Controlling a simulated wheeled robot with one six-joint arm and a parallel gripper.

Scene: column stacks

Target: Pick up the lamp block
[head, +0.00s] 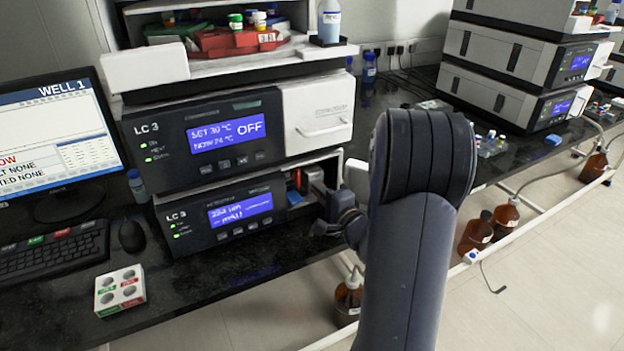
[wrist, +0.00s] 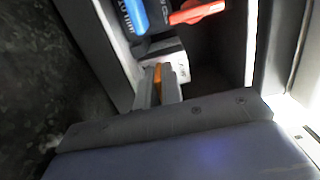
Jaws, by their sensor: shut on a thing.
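The lamp block (wrist: 180,62) is a small pale block inside the open bay of the lower LC 3 unit (head: 222,215). My gripper (wrist: 159,84) reaches into this bay and is shut on the block. An orange piece shows between the two grey fingers, and I cannot tell whether it is part of the block. In the head view my gripper (head: 316,184) is at the bay's opening, and the fingertips and the block are not clear there.
A blue part (wrist: 135,14) and a red lever (wrist: 197,12) lie just past the block in the bay. Bay walls stand close on both sides. The upper LC 3 unit (head: 200,140) sits above. A white vial rack (head: 120,290) stands on the bench at left.

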